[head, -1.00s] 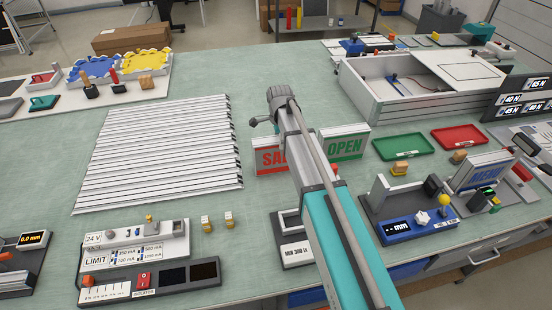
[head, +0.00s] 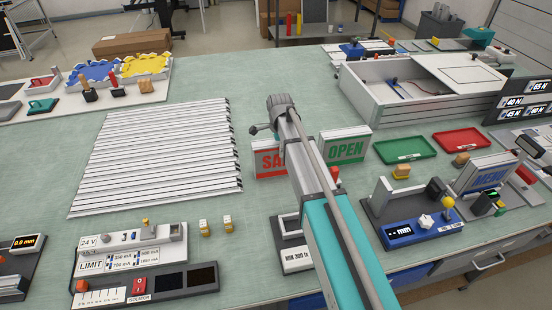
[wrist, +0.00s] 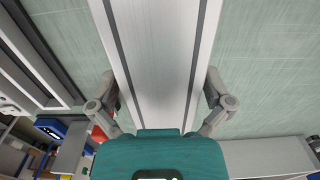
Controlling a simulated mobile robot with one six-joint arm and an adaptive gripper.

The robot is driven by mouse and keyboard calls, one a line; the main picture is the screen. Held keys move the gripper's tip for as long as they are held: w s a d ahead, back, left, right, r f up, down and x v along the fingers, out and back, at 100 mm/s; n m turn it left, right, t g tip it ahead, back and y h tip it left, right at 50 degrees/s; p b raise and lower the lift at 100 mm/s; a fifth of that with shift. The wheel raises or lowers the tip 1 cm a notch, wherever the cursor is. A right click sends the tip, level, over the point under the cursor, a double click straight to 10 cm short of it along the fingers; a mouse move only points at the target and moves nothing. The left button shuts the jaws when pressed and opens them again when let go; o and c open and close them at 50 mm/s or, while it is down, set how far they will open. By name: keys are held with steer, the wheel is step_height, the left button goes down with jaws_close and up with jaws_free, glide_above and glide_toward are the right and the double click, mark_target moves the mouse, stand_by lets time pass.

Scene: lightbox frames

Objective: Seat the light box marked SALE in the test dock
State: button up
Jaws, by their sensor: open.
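The light box marked SALE (head: 267,161) stands upright on the bench in the head view, its right part hidden behind my arm. A low dark-based fixture labelled MIN 300 lx (head: 296,258) sits nearer, partly covered by my arm; I cannot tell for sure that it is the test dock. My gripper (wrist: 160,82) is open in the wrist view, one finger on each side of a broad pale panel (wrist: 158,45) with two dark stripes. I cannot tell whether the panel is the SALE box or whether the fingers touch it.
The OPEN box (head: 345,146) stands just right of the SALE box. Green (head: 405,150) and red (head: 461,140) trays and a fixture holding the MENU box (head: 487,178) are further right. Pale profiles (head: 155,155) lie left; a 24 V panel (head: 90,242) is at front left.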

steer(key=c, duration=1.3)
steer(key=shift+o, duration=0.2)
steer(key=shift+r, duration=0.1)
step_height(320, 180, up, 10)
steer(key=p, duration=1)
